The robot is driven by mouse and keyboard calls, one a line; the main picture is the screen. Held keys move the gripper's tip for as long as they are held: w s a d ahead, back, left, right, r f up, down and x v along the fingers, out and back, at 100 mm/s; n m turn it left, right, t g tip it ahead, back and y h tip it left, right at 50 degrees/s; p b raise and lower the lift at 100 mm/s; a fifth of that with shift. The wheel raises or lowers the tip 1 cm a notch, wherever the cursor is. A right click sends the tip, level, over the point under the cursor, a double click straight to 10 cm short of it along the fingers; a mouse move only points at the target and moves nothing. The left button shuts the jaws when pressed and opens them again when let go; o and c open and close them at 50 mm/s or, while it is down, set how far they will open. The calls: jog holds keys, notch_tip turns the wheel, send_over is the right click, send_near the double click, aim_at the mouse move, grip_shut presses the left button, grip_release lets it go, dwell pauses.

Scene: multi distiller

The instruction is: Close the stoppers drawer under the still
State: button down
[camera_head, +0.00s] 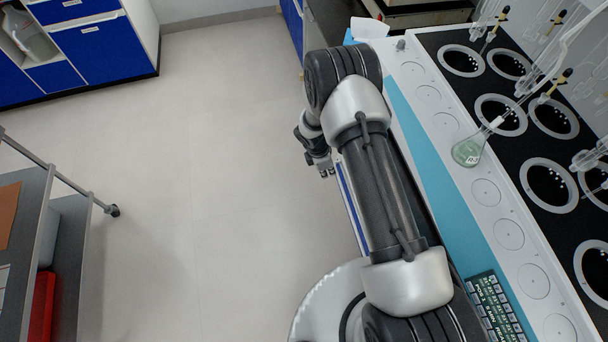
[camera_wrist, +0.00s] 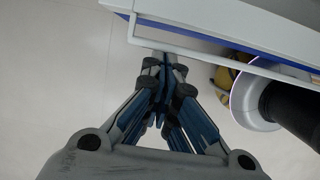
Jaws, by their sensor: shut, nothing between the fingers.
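The still (camera_head: 460,170) is a long white and black bench unit with a light blue front edge, on the right in the head view. Below that edge, a white and blue drawer front (camera_head: 352,205) shows beside my arm, which hides much of it. In the wrist view the drawer front (camera_wrist: 225,35) crosses the top right, with a thin white bar handle (camera_wrist: 215,57). My gripper (camera_head: 326,170) is shut and empty, out in front of the bench. In the wrist view its fingertips (camera_wrist: 165,58) are close to the handle's left end; I cannot tell whether they touch.
A round-bottom flask (camera_head: 468,151) with pale green liquid lies on the still's white strip. Dark heating wells and glassware line its right side. A grey cart (camera_head: 60,230) stands at the left and blue cabinets (camera_head: 95,50) at the back left. The floor between is clear.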

jog(key=w+d, duration=0.3)
jog(key=d, duration=1)
jog(key=shift+w, duration=0.1)
jog(key=a, duration=0.2)
jog(key=s+a+b, duration=0.1)
jog(key=a, duration=0.1)
jog(key=p+v, duration=0.3)
jog(key=v, duration=0.7)
